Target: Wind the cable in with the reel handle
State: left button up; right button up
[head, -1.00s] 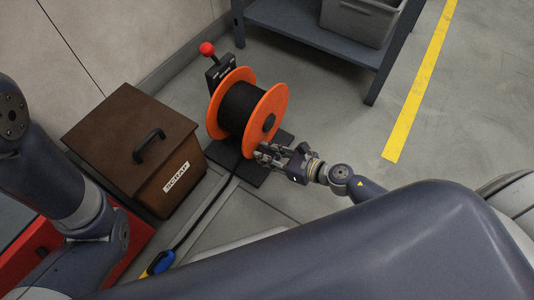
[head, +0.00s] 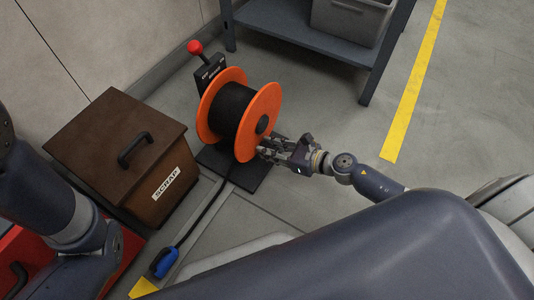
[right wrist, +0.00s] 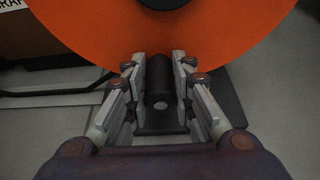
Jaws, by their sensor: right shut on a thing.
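The cable reel has two orange flanges (head: 265,103) with black cable (head: 233,108) wound between them. Its black handle (right wrist: 160,78) stands out from the near flange, low on its face. My right gripper (head: 268,150) is shut around this handle, one finger on each side in the right wrist view (right wrist: 160,75). In the head view the fingers mostly hide the handle. The cable runs from the reel over the floor to a blue plug (head: 163,262) at the lower left. My left arm shows at the left edge, but its gripper is out of view.
A brown lidded box marked SCRAP (head: 95,135) stands left of the reel. Behind the reel is a black bracket with a red-knobbed lever (head: 195,47). A grey shelf (head: 300,30) with a grey bin (head: 350,22) stands behind. Floor right of the reel is clear.

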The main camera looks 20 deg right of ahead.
aim_at(273, 123)
jog(key=shift+w+d, duration=0.5)
jog(key=shift+d, duration=0.05)
jog(key=shift+r, duration=0.1)
jog(key=shift+w+d+r+b, duration=0.2)
jog(key=shift+w+d+b, duration=0.1)
jog(key=shift+w+d, duration=0.3)
jog(key=shift+w+d+r+b, duration=0.25)
jog(key=shift+w+d, duration=0.15)
jog(key=shift+d, duration=0.3)
jog(key=shift+w+d+r, duration=0.8)
jog(key=shift+d+r, duration=0.1)
jog(key=shift+d, duration=0.2)
